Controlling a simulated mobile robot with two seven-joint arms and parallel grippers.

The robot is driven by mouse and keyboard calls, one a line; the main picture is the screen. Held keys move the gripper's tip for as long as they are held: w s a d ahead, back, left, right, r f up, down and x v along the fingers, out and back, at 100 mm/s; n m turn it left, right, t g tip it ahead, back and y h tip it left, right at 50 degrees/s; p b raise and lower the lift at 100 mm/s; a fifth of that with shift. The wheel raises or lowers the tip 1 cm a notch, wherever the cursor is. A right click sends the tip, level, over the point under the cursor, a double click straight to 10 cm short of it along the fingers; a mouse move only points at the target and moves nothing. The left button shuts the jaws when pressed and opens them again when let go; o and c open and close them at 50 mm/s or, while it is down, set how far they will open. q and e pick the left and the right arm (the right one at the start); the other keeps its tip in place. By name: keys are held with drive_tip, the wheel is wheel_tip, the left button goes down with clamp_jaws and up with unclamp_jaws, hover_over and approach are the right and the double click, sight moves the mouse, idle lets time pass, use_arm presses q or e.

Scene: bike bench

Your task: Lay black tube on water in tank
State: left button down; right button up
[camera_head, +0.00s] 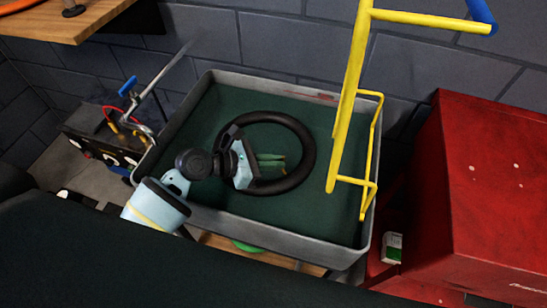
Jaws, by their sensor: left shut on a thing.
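The black tube (309,150) is a round ring over the dark green water (310,215) in the grey tank (270,238). It looks roughly level and lies inside the tank's walls. My left gripper (271,161) reaches in from the left and is shut on the tube's left side, with its green fingers pointing into the ring's opening. The gripper's body hides part of the tube's left side. I cannot tell whether the tube touches the water or hangs just above it. My right gripper is not in view.
A yellow frame (349,95) rises over the tank's right side. A red cabinet (480,180) stands to the right. A tap-like metal fitting and a black box with red cables (100,150) are left of the tank. A wooden shelf (60,20) is upper left.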

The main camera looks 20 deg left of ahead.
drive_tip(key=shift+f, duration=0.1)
use_arm(q)
drive_tip(key=c, duration=1.6)
unclamp_jaws()
drive_tip(key=shift+o, duration=0.5)
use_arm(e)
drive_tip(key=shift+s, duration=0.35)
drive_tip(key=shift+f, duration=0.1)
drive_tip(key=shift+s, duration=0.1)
use_arm(q)
drive_tip(key=v, duration=0.7)
drive_tip(key=shift+s+a+r, duration=0.1)
drive_tip(key=shift+a, duration=0.05)
drive_tip(key=shift+s+a+r, duration=0.1)
drive_tip(key=shift+a, duration=0.05)
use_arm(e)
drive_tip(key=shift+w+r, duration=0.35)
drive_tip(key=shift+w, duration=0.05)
